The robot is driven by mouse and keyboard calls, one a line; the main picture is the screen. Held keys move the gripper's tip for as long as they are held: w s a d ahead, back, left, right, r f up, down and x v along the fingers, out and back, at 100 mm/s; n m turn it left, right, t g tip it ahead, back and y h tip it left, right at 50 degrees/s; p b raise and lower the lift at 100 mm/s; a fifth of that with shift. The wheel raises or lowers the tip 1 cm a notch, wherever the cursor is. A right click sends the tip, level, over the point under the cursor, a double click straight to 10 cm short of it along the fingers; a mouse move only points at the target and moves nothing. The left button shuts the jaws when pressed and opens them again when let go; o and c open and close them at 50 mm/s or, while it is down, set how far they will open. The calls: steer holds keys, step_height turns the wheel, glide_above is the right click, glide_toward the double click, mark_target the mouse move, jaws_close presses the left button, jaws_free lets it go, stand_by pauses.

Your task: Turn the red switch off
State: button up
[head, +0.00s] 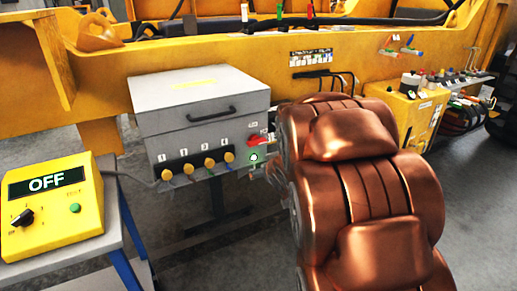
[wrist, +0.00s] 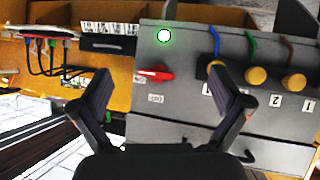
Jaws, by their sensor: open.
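The red switch (head: 258,139) is on the front of a grey control box (head: 205,85), near its right end. In the wrist view the red switch (wrist: 155,74) shows between my fingers, with its handle lying about level. A green light (head: 254,157) glows beside it and also shows in the wrist view (wrist: 164,36). My gripper (wrist: 161,88) is open and empty, facing the box front. I cannot tell whether a finger touches anything. In the head view my copper-coloured arm hides most of my gripper.
Several yellow knobs (head: 209,163) with cables sit left of the switch. A yellow unit (head: 52,208) with a display reading OFF stands on a table at left. A large yellow frame (head: 345,45) runs behind. A yellow cabinet (head: 405,112) stands at right.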

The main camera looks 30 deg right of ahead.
mark_target(258, 143)
steer(key=shift+w+d+r+n+t+y+b, duration=0.2)
steer(key=shift+w+d+t+y, duration=0.25)
steer(key=shift+w+d+t, duration=1.1)
steer(key=shift+w+r+n+t+y+b, duration=0.15)
steer(key=shift+w+t+y+b, duration=0.5)
steer(key=shift+w, duration=2.05)
steer(key=shift+w+d+n+t+y+p, duration=0.15)
steer(key=shift+w+d+t, duration=0.6)
steer(key=shift+w+t, duration=1)
steer(key=shift+w+g, duration=0.35)
steer(key=shift+c, duration=0.2)
steer(key=c, duration=1.1)
